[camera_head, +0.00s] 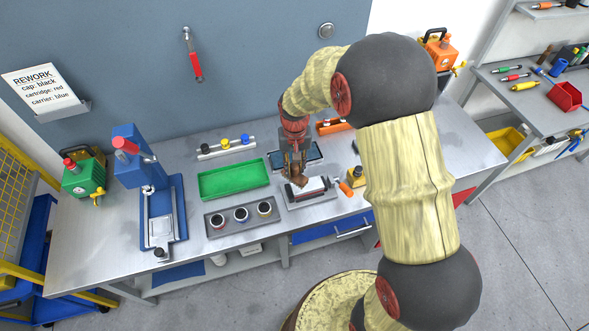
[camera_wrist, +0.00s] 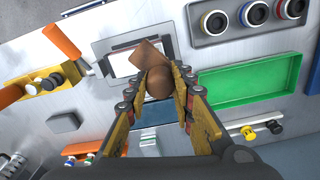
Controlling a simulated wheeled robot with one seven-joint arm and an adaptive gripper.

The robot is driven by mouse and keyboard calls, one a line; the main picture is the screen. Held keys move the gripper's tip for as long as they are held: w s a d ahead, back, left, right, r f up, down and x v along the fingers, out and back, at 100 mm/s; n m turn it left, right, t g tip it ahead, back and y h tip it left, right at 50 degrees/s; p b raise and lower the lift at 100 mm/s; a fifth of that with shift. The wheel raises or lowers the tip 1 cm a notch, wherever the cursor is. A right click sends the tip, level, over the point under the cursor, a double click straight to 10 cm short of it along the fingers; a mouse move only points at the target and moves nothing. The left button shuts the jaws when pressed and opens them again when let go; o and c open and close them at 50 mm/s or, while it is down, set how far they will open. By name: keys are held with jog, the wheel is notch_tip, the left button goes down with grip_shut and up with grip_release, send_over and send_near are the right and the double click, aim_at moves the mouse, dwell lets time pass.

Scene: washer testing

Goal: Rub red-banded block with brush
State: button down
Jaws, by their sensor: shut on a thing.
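My gripper (camera_head: 296,166) is over the middle right of the bench. It is shut on a brown wooden brush (camera_head: 298,181). In the wrist view my gripper (camera_wrist: 158,82) has its fingers on both sides of the brush's rounded brown handle (camera_wrist: 158,84), and a flat brown part shows beyond it. The red-banded block (camera_head: 316,187) lies in a grey holder (camera_head: 312,200) right under the brush. Its pale top shows partly in the wrist view, with the brush covering the rest. I cannot tell whether the bristles touch the block.
A tray with three cups (camera_head: 217,233) and a green tray (camera_head: 233,180) lie to the left. An orange-handled tool (camera_head: 345,188) and a yellow box (camera_head: 356,180) are close on the right. A blue press (camera_head: 130,170) stands farther left.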

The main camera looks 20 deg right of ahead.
jog(key=shift+r+p, duration=0.55)
jog(key=shift+r, duration=0.6)
